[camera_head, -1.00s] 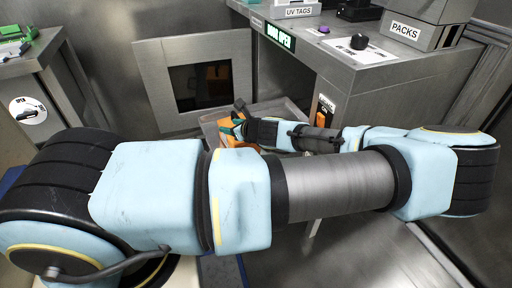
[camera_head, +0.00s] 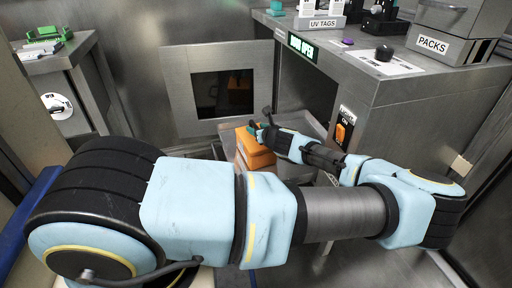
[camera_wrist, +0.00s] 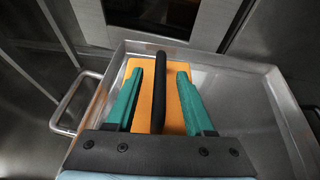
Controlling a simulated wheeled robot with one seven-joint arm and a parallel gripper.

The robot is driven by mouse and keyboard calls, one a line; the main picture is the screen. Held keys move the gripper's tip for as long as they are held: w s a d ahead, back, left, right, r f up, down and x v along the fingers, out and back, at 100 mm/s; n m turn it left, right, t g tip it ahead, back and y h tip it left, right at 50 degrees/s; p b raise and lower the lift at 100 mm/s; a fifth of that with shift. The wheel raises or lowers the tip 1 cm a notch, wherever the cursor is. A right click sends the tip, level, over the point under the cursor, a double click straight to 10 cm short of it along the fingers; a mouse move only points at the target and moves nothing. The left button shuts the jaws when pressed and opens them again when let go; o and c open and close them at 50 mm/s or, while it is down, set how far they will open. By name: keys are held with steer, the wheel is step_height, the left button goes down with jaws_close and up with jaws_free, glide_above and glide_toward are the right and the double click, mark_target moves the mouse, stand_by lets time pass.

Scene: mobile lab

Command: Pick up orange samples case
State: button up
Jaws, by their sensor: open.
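The orange samples case (camera_head: 257,158) stands in a metal tray (camera_head: 312,127) beyond my arm in the head view. In the wrist view the case (camera_wrist: 145,78) lies straight ahead, with a black bar-like handle (camera_wrist: 159,90) running along its middle. My gripper (camera_wrist: 159,76) is open. Its two green fingers are on either side of the handle, with gaps on both sides, and overlap the orange top in the picture. In the head view my gripper (camera_head: 256,132) is at the case's top; my arm hides part of the case.
The metal tray (camera_wrist: 245,95) has bare room right of the case. A metal counter (camera_head: 400,75) stands on the right, with a "PACKS" box (camera_head: 446,46) on it. A wall hatch (camera_head: 222,93) is behind the tray. Another table (camera_head: 70,62) is at the left.

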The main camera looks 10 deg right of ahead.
steer(key=shift+w+a+f, duration=0.1)
steer(key=shift+w+f, duration=0.1)
steer(key=shift+w, duration=0.4)
jaws_close()
stand_by(1.0)
